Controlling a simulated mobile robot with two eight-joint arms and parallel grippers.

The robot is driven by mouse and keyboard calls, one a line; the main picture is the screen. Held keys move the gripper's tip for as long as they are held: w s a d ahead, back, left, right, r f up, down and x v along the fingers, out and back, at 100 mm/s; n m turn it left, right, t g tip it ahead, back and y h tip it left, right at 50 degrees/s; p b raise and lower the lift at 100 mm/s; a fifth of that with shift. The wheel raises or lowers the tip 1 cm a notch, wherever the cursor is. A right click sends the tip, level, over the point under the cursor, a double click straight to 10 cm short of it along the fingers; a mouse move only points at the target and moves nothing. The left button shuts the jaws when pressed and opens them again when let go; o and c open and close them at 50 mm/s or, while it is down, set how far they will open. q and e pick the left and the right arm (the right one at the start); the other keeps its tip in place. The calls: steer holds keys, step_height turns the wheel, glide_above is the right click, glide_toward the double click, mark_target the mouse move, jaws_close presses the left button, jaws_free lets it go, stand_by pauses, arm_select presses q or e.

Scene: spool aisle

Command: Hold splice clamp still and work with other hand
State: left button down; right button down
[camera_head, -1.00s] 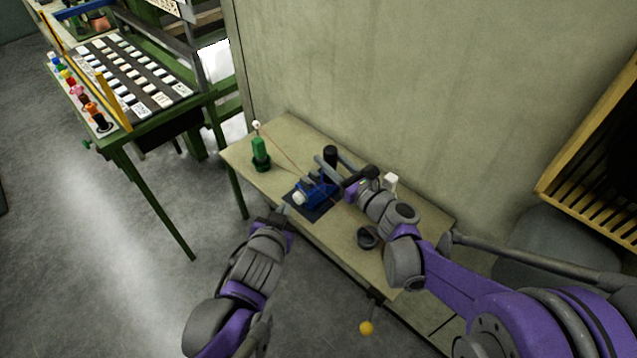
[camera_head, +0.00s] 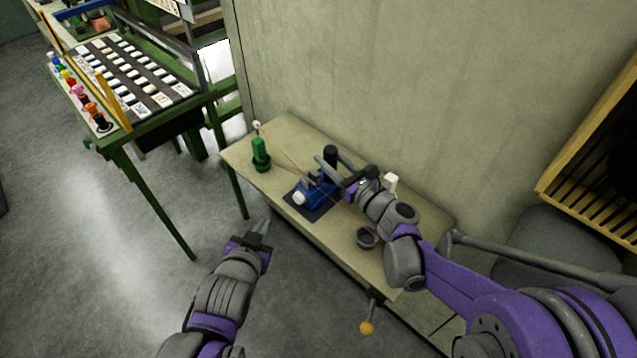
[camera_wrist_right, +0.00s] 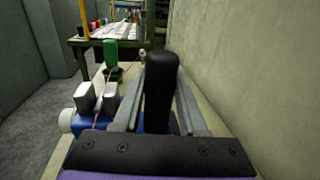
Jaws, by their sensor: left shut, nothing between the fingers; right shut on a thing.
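The blue splice clamp (camera_head: 317,192) sits on a dark mat (camera_head: 305,209) on the narrow bench, with a white knob at its left end. Its black upright handle (camera_head: 330,154) stands at its back. My right gripper (camera_head: 332,168) is shut on this handle; in the right wrist view the black handle (camera_wrist_right: 161,88) stands between the fingers, with the clamp's blue body (camera_wrist_right: 84,122) and grey jaw blocks to the left. A thin reddish strand runs across the clamp from the green spool (camera_head: 260,154). My left gripper (camera_head: 264,227) is shut and empty, off the bench's front edge, over the floor.
The bench (camera_head: 290,130) stands against a plain wall. A dark round cup (camera_head: 367,238) and a white block (camera_head: 390,181) are near my right forearm. A yellow ball knob (camera_head: 366,328) hangs at the bench front. A green rack table (camera_head: 125,125) stands left.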

steer(key=shift+c, duration=1.9)
jaws_free()
